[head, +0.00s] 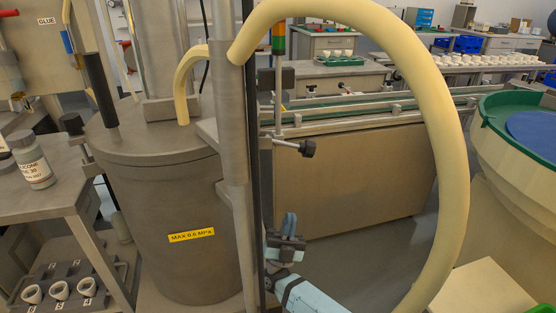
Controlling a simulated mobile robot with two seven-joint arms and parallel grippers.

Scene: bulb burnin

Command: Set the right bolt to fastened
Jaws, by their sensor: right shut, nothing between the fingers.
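A grey metal tank (190,235) with a flat lid (150,150) stands left of centre. To its right, behind a vertical pole, a short metal rod with a black knob (307,148) sticks out sideways, nearly level; it looks like the right bolt. Its inner end is hidden by the pole. Another black knob (72,123) shows at the tank's left side. My right gripper (290,218) is below the right knob, clear of it, with its blue fingers together, pointing up and empty. My left gripper is not in view.
A thick cream hose (455,130) arches over my right arm. A vertical metal pole (232,120) stands in front of the tank's right side. A side table with a bottle (33,160) is at the left. A green-rimmed bowl (490,105) stands at the right, a conveyor (350,120) behind.

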